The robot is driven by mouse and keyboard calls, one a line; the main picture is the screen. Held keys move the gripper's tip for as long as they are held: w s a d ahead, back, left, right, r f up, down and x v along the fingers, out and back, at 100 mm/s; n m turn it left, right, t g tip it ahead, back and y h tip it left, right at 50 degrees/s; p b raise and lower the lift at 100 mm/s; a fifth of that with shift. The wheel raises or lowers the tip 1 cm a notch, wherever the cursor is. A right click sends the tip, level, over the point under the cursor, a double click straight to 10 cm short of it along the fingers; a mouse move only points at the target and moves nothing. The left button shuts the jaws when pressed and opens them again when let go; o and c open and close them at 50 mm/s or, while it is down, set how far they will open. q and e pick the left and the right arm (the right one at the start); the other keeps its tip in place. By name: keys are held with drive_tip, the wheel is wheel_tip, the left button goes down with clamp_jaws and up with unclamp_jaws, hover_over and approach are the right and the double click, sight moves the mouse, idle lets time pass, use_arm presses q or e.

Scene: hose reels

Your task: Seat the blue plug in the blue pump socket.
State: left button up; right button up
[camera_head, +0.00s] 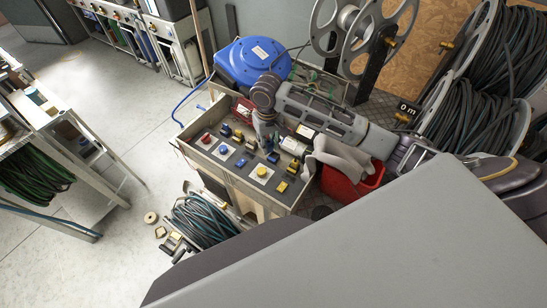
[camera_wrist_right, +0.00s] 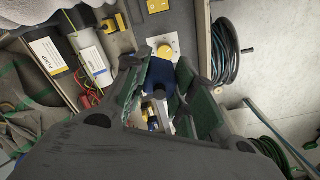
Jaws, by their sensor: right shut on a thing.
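My right gripper (camera_head: 266,143) reaches in from the right over the grey socket panel (camera_head: 232,160) and points down. It is shut on the blue plug, which shows between the green-padded fingers in the right wrist view (camera_wrist_right: 165,76), with a grey metal stem. In the head view the fingers mostly hide the plug. The panel carries a blue socket (camera_head: 223,149) on a white plate, between a red one (camera_head: 206,138) and a yellow one (camera_head: 261,171). The held plug is above the panel, apart from the blue socket. My left gripper is not in view.
Coiled hose (camera_head: 200,220) lies in front. Hose reels (camera_head: 455,120) fill the right. Left floor is largely clear.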

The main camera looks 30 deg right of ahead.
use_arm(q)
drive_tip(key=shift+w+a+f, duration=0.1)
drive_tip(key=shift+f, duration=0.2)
use_arm(e)
drive_tip(key=shift+w+f+n, duration=0.15)
drive_tip(key=shift+f+n, duration=0.05)
drive_tip(key=shift+n, duration=0.1)
use_arm(q)
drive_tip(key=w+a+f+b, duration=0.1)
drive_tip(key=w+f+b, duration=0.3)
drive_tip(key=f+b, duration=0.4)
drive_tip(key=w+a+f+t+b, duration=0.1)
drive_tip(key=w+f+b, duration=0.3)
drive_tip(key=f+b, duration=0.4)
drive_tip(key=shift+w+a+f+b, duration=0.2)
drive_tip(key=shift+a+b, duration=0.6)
drive_tip(key=shift+b, duration=0.95)
use_arm(e)
drive_tip(key=w+d+f+n, duration=0.4)
drive_tip(key=w+f+n, duration=0.1)
drive_tip(key=n, duration=0.6)
drive_tip(key=w+d+f+n, duration=0.3)
drive_tip(key=w+f+n, duration=0.2)
drive_tip(key=n, duration=0.7)
drive_tip(key=shift+w+d+f, duration=0.25)
drive_tip(key=shift+d+f, duration=0.1)
drive_tip(key=shift+f, duration=0.8)
